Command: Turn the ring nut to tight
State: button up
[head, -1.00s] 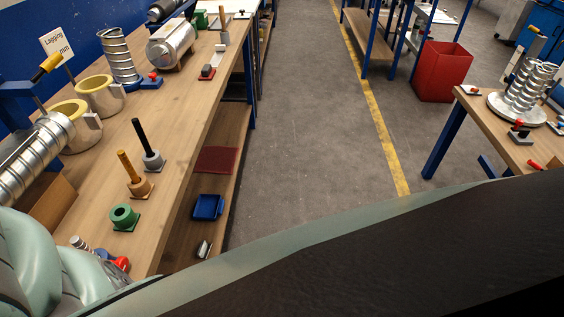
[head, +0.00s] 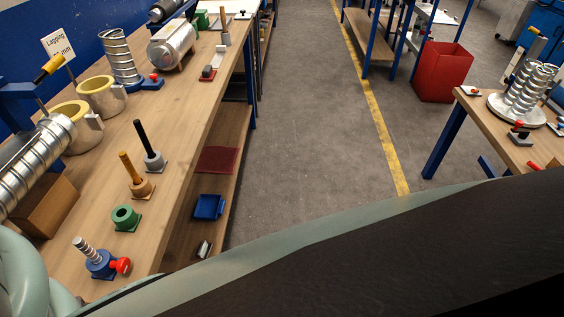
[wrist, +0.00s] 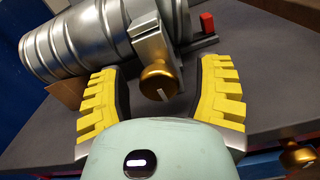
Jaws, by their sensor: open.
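In the wrist view a brass round nut (wrist: 157,82) with a pale line on its face sits at the lower end of a grey metal clamp block (wrist: 150,42); I take it for the ring nut. The block is against the ribbed silver duct (wrist: 75,42). My gripper (wrist: 160,68) is open, its yellow-padded fingers on either side of the nut. I see gaps between the fingers and the nut, with no clear contact. In the head view the silver duct (head: 38,165) lies at the left edge; the nut and my gripper do not show there.
A red block (wrist: 207,22) on a grey bar is right of the clamp. Another brass knob (wrist: 298,157) is at the lower right. In the head view the wooden bench (head: 185,105) carries a green collar (head: 125,217) and a blue fixture (head: 100,263) with a red knob. The aisle is clear.

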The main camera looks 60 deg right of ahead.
jog(key=shift+o, duration=0.3)
grip_shut()
jog(key=shift+f+b, duration=0.25)
jog(key=shift+b, duration=0.15)
jog(key=m+b, duration=0.2)
jog(key=b, duration=0.1)
jog(key=shift+f+m, duration=0.15)
jog(key=shift+m, duration=0.25)
jog(key=shift+d+m+b, duration=0.1)
jog(key=shift+m+b, duration=0.5)
jog(key=shift+b, duration=0.05)
jog(key=shift+r+m, duration=0.2)
jog(key=shift+m, duration=0.1)
jog(key=shift+c, duration=0.3)
grip_release()
jog(key=shift+r, duration=0.1)
jog(key=shift+a, duration=0.2)
